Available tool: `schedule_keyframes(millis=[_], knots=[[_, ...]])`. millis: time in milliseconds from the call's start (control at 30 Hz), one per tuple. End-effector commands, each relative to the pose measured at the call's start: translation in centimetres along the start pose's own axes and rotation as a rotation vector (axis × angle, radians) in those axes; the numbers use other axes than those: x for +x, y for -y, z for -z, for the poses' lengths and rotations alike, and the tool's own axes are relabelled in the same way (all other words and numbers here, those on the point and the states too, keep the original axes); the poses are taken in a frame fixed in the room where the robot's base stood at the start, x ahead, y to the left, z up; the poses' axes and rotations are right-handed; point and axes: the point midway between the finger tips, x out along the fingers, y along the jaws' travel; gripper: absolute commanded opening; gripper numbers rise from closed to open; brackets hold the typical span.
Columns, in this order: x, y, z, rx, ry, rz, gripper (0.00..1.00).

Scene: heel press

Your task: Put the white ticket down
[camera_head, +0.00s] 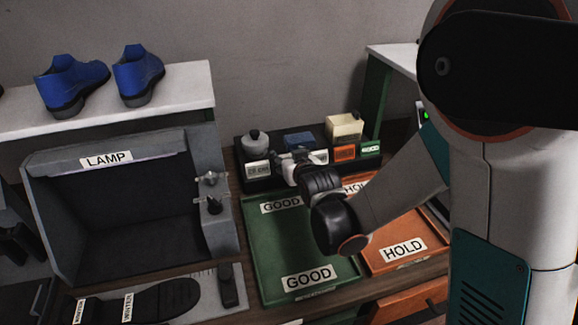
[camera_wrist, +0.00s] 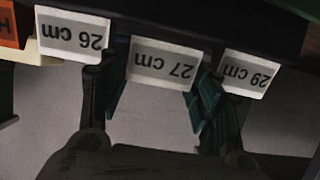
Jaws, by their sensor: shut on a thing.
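In the wrist view, a white ticket (camera_wrist: 165,65) reading "27 cm" upside down sits between the two fingers of my gripper (camera_wrist: 155,90), which is shut on it. In the head view, my gripper (camera_head: 301,160) is at the front of the black rack (camera_head: 262,184), and the held ticket is mostly hidden by it there. White labels reading "26 cm" (camera_wrist: 72,35) and "29 cm" (camera_wrist: 247,73) flank the held ticket. I cannot tell whether the held ticket touches the rack.
A green GOOD tray (camera_head: 275,240) and an orange HOLD tray (camera_head: 385,262) lie in front of the rack. An orange card (camera_head: 344,152) and a green card (camera_head: 370,149) sit right of my gripper. The grey LAMP box (camera_head: 225,215) stands left.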

Motion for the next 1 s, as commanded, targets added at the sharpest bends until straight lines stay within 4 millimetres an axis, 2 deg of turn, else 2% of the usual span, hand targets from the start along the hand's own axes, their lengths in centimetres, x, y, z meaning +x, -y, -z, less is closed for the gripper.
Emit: schedule_keyframes(millis=[33, 467, 500, 567, 1000], knots=[[0.28, 0.00, -0.69, 0.000, 0.000, 0.000, 0.48], [0.41, 0.00, -1.03, 0.000, 0.000, 0.000, 0.48], [0.36, 0.00, -0.91, 0.000, 0.000, 0.000, 0.67], [0.35, 0.00, -0.88, 0.000, 0.000, 0.000, 0.78], [0.33, 0.00, -0.83, 0.000, 0.000, 0.000, 0.78]])
